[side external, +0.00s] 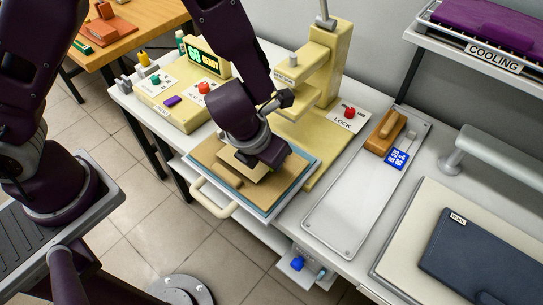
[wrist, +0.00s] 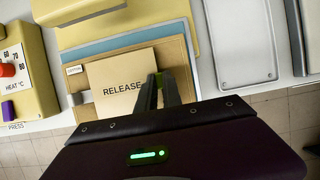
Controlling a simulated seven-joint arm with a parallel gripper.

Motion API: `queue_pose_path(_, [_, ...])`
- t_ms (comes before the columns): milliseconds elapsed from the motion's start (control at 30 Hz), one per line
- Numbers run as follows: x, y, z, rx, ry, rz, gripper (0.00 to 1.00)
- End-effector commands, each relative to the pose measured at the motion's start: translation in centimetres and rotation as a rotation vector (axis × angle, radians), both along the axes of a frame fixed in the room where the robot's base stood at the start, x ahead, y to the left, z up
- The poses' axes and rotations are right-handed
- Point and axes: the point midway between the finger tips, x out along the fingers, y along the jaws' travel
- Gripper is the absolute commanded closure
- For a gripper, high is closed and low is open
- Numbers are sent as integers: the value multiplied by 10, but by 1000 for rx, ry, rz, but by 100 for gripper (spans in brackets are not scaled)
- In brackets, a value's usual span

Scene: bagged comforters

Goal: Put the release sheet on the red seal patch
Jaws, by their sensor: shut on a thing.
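The release sheet (wrist: 112,84) is a tan square marked RELEASE in the wrist view. It lies over or just above a brown bag-like piece (wrist: 72,82) with a small label, on the blue-edged press platen (wrist: 130,38). In the side view, part of the sheet (side external: 236,160) shows beside my gripper (side external: 262,172). My gripper (wrist: 160,90) is shut on the sheet's right edge in the wrist view. I cannot tell whether the sheet touches the piece below. No red seal patch shows in either view.
The cream press frame (side external: 322,65) stands behind the platen. A control box (side external: 182,97) with a lit display and red knob is at left. A metal tray (side external: 340,210) holding a wooden block (side external: 385,132) lies right. The platen's pull handle (side external: 213,205) sticks out in front.

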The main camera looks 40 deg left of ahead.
Motion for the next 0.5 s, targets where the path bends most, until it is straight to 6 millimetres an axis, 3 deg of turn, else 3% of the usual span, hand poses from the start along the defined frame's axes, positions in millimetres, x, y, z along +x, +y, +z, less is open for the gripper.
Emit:
queue_pose_path(267, [0, 0, -4, 0, 1, -1, 100])
queue_pose_path(300, [0, 0, -4, 0, 0, 0, 84])
queue_pose_path(400, [0, 0, -4, 0, 0, 0, 65])
queue_pose_path(500, [0, 0, -4, 0, 0, 0, 65])
